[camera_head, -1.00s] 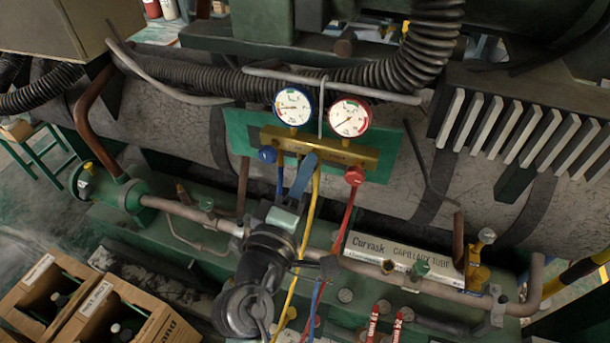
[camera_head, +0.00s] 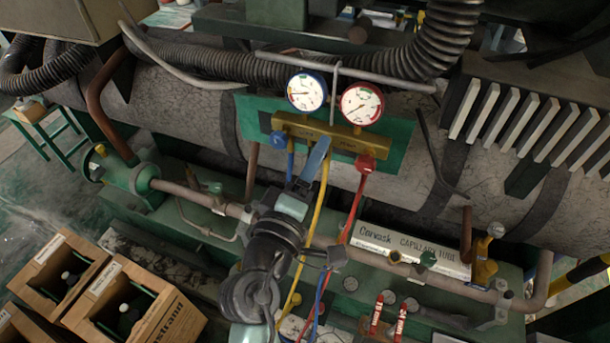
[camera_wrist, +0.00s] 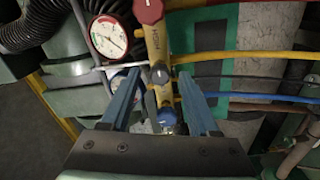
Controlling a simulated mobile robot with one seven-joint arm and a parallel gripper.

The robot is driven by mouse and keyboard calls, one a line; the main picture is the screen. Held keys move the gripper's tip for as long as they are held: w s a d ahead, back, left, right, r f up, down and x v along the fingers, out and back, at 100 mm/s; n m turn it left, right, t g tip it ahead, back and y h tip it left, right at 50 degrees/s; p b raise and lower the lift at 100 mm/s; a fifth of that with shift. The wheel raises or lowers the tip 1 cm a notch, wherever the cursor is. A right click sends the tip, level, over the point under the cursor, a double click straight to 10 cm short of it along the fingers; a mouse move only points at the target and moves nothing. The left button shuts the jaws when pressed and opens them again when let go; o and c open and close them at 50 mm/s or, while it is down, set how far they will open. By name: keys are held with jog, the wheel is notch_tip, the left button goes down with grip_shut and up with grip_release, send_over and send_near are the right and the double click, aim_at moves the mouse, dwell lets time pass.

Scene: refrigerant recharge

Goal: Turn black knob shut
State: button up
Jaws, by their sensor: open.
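The brass manifold (camera_head: 345,137) hangs below two gauges on a green panel, with a blue knob (camera_head: 278,140) at its left end and a red knob (camera_head: 366,163) at its right end. In the wrist view a small black knob (camera_wrist: 160,75) sits on the manifold's face, between my fingertips. My gripper (camera_wrist: 158,77) is open, with one blue finger on each side of the black knob. In the head view my gripper (camera_head: 322,146) is in front of the manifold's middle and hides the black knob.
The red-rimmed gauge (camera_head: 361,103) and blue-rimmed gauge (camera_head: 307,92) stand just above. Yellow (camera_head: 322,205), red and blue hoses hang close to my gripper. A pipe with valves runs below, beside a white capillary tube box (camera_head: 415,250). Wooden crates (camera_head: 140,312) stand lower left.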

jog(key=b+v, duration=0.2)
jog(key=v, duration=1)
jog(key=shift+s, duration=0.35)
jog(key=shift+a+r, duration=0.1)
jog(key=w+d+r+m+t+y+p, duration=0.1)
jog(key=w+r+m+t+p, duration=0.2)
jog(key=r, duration=1.1)
jog(key=w+d+r+m+t+y+p, duration=0.1)
jog(key=w+d+r+m+p, duration=0.25)
jog(key=r, duration=0.95)
jog(key=s+r+m+t+y+p, duration=0.1)
jog(key=s+r+m+t, duration=0.1)
jog(key=r, duration=0.9)
jog(key=s+r+m+t+y+p, duration=0.1)
jog(key=s+r+m+t+y, duration=0.1)
jog(key=r, duration=0.9)
jog(key=s+m+t, duration=0.1)
jog(key=s+t, duration=0.1)
jog(key=s, duration=0.1)
jog(key=shift+y, duration=0.3)
jog(key=shift+r, duration=0.1)
